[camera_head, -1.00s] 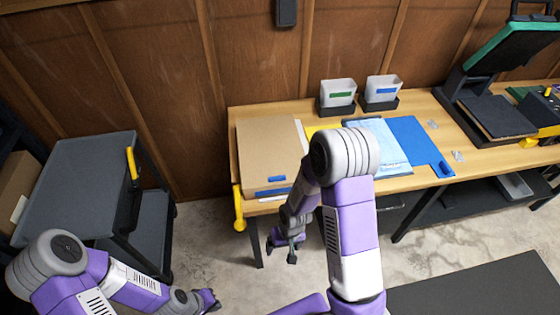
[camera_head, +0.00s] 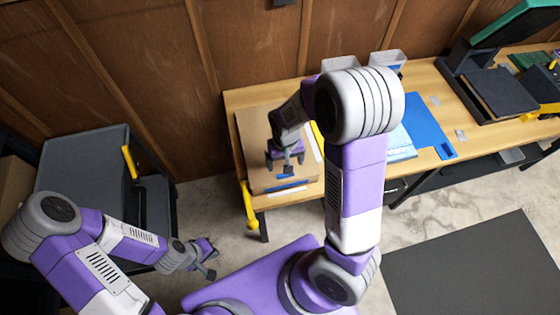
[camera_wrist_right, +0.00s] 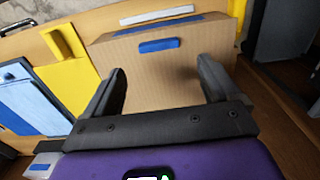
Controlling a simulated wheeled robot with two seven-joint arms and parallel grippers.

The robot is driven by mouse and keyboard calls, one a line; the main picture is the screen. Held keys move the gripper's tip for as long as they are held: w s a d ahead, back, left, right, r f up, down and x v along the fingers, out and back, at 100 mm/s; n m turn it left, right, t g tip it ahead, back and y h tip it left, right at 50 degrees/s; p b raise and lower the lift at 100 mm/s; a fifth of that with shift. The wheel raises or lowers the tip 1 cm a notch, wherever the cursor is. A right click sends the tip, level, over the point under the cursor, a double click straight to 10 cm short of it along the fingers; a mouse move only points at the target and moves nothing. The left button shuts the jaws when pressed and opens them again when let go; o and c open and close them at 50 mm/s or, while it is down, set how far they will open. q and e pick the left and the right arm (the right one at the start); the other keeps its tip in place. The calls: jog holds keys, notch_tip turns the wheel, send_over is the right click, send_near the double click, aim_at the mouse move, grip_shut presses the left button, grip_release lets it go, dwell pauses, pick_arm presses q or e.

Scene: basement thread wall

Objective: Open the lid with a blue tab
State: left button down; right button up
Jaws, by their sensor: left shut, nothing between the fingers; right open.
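A flat brown cardboard lid (camera_head: 249,135) lies at the left end of the wooden bench. Its blue tab (camera_wrist_right: 159,45) shows near the lid's bench-edge side in the right wrist view. My right gripper (camera_head: 288,168) is over the lid, close to the tab, and hides part of it in the head view. In the wrist view the right fingers (camera_wrist_right: 162,78) are apart and empty, with the tab beyond and between them. They look apart from it, but the exact height is unclear. My left gripper (camera_head: 210,261) is shut and empty, low on the left, away from the bench.
A yellow sheet (camera_wrist_right: 68,85) and a blue folder (camera_head: 426,125) lie beside the lid. White bins (camera_head: 388,61) stand behind. A dark press (camera_head: 490,95) is further right. A grey cart (camera_head: 75,165) stands left of the bench. A yellow handle (camera_head: 249,207) hangs at the bench's front-left corner.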

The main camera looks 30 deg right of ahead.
jog(key=f, duration=0.3)
jog(key=f+b, duration=0.1)
jog(key=f, duration=0.1)
jog(key=shift+s+f, duration=0.2)
jog(key=shift+s, duration=0.15)
jog(key=shift+f, duration=0.55)
